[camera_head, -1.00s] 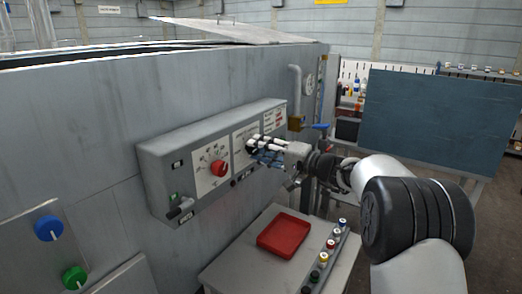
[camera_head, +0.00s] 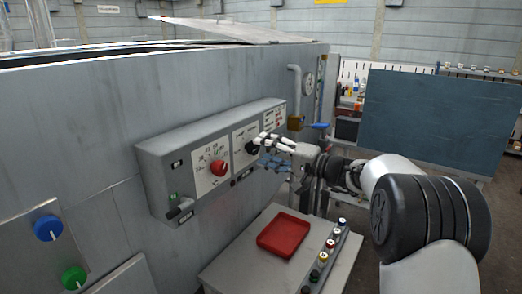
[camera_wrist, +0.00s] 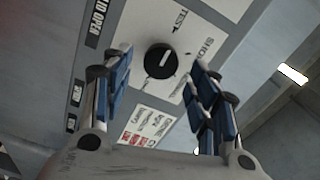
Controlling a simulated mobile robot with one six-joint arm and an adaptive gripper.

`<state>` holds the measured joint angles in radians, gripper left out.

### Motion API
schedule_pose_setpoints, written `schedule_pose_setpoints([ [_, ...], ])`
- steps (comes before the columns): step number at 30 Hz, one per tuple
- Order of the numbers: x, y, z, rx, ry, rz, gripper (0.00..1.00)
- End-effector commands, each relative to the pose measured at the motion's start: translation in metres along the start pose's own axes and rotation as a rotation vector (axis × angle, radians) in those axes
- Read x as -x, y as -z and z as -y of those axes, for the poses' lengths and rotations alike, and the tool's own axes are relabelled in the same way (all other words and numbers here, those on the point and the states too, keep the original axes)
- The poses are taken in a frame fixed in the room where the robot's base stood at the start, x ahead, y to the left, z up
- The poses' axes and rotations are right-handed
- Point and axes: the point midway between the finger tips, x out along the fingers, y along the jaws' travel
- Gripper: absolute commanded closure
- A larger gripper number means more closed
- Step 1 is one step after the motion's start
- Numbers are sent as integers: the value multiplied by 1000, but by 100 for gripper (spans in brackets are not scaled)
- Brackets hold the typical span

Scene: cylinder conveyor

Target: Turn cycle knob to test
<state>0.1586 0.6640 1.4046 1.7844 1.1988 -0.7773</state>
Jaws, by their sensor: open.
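The cycle knob is a round black knob with a white mark (camera_wrist: 160,59), on a white plate (camera_wrist: 205,25) with TEST printed near it and another label to the right. I cannot tell which label the mark points to. In the head view the black knob (camera_head: 252,147) shows on the grey control box (camera_head: 160,160), just left of my fingertips. My gripper (camera_head: 266,151) is open and empty, facing the panel. In the wrist view its blue-padded fingers (camera_wrist: 162,80) are spread on either side of the knob, apart from it.
A red knob (camera_head: 218,168) on its own dial plate sits left of the black knob. A green button (camera_head: 174,196) and a lever are at the box's lower left. Below stands a table with a red tray (camera_head: 284,235) and a rack of coloured cylinders (camera_head: 322,258). A valve with blue handle (camera_head: 319,126) is right.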

Motion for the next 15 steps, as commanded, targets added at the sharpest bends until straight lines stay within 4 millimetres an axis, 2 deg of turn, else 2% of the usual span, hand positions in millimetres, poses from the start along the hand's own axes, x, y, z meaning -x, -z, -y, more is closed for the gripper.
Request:
schedule_pose_setpoints([
  [3, 29, 2, 0, 1, -1, -5, 46],
  [9, 69, 1, 0, 0, 0, -3, 46],
  [15, 92, 0, 0, 1, -1, -2, 46],
])
